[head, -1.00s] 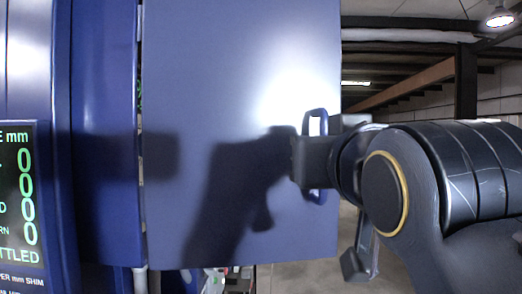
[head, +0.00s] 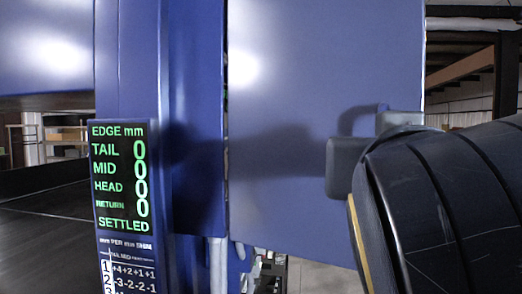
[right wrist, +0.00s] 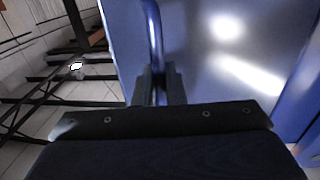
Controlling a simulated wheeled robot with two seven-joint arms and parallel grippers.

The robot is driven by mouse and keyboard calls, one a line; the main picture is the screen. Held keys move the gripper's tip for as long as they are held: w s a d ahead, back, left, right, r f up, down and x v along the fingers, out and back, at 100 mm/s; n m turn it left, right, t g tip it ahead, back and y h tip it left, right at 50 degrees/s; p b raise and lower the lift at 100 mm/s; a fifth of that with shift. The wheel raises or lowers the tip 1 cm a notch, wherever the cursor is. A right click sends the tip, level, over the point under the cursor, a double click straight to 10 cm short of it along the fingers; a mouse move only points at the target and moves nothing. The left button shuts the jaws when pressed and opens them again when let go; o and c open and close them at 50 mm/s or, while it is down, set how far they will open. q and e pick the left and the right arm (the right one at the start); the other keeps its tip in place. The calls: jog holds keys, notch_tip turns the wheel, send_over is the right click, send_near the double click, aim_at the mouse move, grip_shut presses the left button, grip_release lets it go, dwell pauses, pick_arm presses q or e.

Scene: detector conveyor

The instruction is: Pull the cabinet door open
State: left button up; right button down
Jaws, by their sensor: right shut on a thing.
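The blue cabinet door (head: 320,60) fills the middle of the head view, with a narrow gap along its left edge. My right gripper (head: 345,165) is at the door's right side, partly hidden by my own arm. In the right wrist view the door's blue bar handle (right wrist: 154,30) runs down between the dark fingers of my right gripper (right wrist: 159,85), which is shut on it. The handle's lower part is hidden there by the gripper. How far the door stands open is hard to tell. My left gripper is out of view.
A display panel (head: 122,178) with green readings is on the cabinet post left of the door. A dark conveyor surface (head: 45,220) lies at the far left. Warehouse beams and open floor show behind and beyond the door's free edge.

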jog(key=shift+a, duration=0.1)
dwell(0.3)
jog(key=c, duration=1.6)
grip_release()
jog(key=shift+c, duration=0.2)
